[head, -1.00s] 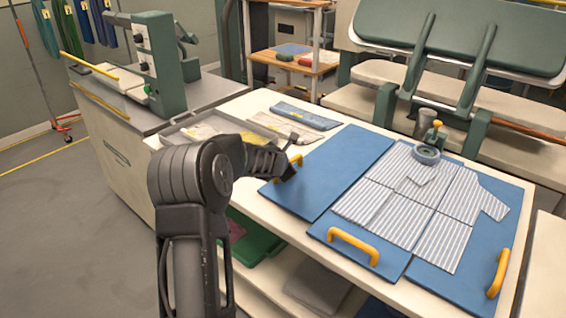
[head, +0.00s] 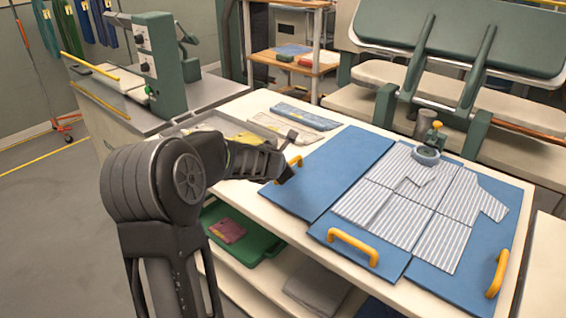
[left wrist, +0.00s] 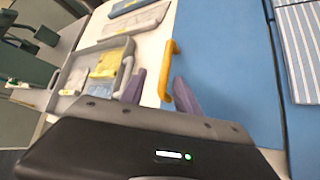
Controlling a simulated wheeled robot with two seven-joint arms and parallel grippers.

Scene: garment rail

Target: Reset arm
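A blue folding board (head: 335,170) lies on the white table, with a grey-and-white striped garment (head: 425,205) folded on its middle and right panels. The left panel carries a yellow handle (head: 291,164) on its left edge. My left gripper (head: 284,172) is at this handle, partly hiding it. In the left wrist view the purple fingers of the left gripper (left wrist: 160,92) stand apart, with the yellow handle (left wrist: 170,72) showing between and just beyond them. Whether they touch it I cannot tell. My right gripper is in neither view.
A grey tray (head: 172,130) with yellow and pale items is left of the board, beside folded cloths (head: 304,116). A green control unit (head: 158,65) stands at back left, a green press (head: 460,35) at back right. A green bin (head: 235,235) is below the table.

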